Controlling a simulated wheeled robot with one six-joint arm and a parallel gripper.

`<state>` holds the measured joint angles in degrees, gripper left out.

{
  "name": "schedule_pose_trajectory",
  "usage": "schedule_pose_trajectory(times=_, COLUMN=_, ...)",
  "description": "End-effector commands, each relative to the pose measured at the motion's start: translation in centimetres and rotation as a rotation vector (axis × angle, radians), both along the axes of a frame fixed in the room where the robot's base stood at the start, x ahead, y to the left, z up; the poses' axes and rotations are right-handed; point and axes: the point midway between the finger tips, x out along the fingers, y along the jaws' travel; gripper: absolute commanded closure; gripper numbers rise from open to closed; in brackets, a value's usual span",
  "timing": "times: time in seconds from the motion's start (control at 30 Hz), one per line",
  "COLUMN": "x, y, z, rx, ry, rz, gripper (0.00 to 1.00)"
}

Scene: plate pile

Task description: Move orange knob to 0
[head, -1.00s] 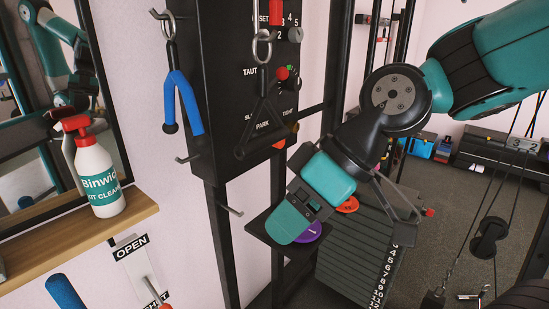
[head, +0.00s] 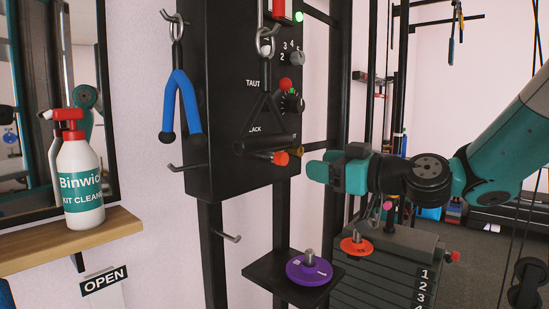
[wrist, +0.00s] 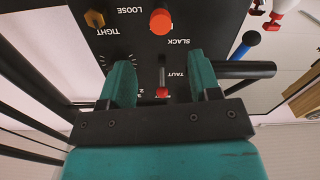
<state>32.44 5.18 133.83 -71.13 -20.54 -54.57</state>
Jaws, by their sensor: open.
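The orange knob (head: 281,158) sticks out of the lower front of the black panel (head: 220,110), below the hanging black handle. Its round orange face also shows in the wrist view (wrist: 160,21), beyond the fingertips and below the upside-down words LOOSE and SLACK's row top edge. My gripper (head: 322,166) is to the right of the knob in the head view, at about its height, with a gap between them. In the wrist view my gripper (wrist: 158,60) is open and empty, its two teal fingers apart. No 0 mark can be read in either view.
A black handle (head: 266,143) hangs in front of the panel near the knob. A brass knob (head: 297,150), a black dial (head: 292,103), a red ball (head: 285,84) and a grey knob (head: 297,58) are close by. A purple plate (head: 309,270) lies on the shelf below.

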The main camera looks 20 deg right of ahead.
Motion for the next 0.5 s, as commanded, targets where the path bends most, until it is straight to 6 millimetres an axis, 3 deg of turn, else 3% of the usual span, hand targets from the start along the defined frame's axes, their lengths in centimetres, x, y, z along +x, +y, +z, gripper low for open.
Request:
schedule_pose_trajectory(times=0.3, x=6.3, y=4.0, z=0.2, rx=-0.001, ry=0.001, rz=0.007, gripper=0.43)
schedule_pose_trajectory(times=0.5, x=9.4, y=5.6, z=0.1, rx=-0.001, ry=0.001, rz=0.004, gripper=0.43)
